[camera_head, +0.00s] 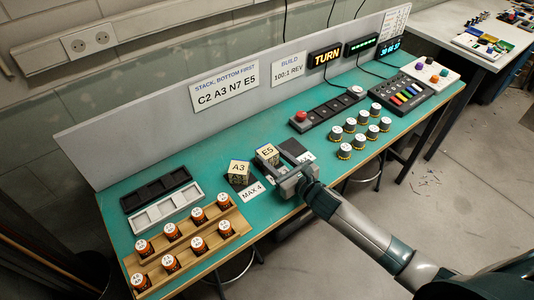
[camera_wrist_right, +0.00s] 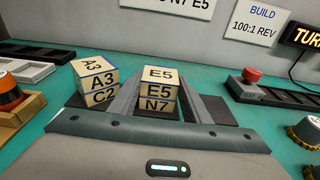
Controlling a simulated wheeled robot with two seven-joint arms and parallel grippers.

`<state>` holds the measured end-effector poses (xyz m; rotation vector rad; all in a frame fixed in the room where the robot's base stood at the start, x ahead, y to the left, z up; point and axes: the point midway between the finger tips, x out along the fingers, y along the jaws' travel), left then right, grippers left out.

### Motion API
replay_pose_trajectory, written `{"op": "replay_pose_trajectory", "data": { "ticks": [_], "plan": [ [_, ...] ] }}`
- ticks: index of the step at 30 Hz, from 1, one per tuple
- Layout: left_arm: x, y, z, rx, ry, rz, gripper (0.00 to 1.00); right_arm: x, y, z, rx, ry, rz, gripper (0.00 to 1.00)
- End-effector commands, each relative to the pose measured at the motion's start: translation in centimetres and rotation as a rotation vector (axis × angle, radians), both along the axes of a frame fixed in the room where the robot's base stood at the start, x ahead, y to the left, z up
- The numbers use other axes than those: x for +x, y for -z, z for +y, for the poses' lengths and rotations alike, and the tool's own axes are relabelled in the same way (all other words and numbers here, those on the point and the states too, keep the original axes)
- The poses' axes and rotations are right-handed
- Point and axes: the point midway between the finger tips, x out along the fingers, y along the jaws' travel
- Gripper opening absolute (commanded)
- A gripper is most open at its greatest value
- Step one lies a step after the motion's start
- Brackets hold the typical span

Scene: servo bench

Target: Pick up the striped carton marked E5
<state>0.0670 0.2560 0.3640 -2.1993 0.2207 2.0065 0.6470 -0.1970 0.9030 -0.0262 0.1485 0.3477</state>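The striped carton E5 (camera_head: 267,152) is cream with a blue edge and black marking. In the right wrist view, E5 (camera_wrist_right: 160,82) sits on top of the carton N7 (camera_wrist_right: 158,105). My right gripper (camera_wrist_right: 160,78) has one finger on each side of this stack; the fingers look spread, with E5 between them, and contact is not clear. In the head view, my right gripper (camera_head: 283,170) is at the near right side of the stack and hides part of it. My left gripper is not in view.
Carton A3 (camera_head: 238,171) stands on carton C2 (camera_wrist_right: 101,96), just left of the E5 stack. A MAX 4 label (camera_head: 251,191) lies in front. Wooden racks (camera_head: 214,237) with orange jars are at left; several grey-capped jars (camera_head: 361,139) stand at right. A sign panel (camera_head: 160,128) closes the back.

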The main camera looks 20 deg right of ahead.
Motion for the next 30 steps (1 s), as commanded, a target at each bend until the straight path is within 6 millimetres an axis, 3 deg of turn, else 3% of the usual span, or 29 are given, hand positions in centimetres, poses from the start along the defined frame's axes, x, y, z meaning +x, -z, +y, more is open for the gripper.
{"op": "replay_pose_trajectory", "data": {
  "ticks": [14, 20, 24, 30],
  "plan": [
    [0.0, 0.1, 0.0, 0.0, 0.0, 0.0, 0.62, 0.0, -0.4, 0.0, -0.001, 0.0, -0.001, 0.2],
    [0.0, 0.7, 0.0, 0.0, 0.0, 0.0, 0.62, 0.0, -2.0, 0.0, -0.002, -0.003, -0.004, 0.2],
    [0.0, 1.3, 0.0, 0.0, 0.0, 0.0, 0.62, 0.0, -4.2, 0.0, -0.004, -0.003, -0.006, 0.2],
    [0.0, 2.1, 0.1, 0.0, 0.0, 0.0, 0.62, -1.5, -5.7, -2.8, -0.006, -0.001, -0.002, 0.2]
  ]
}}
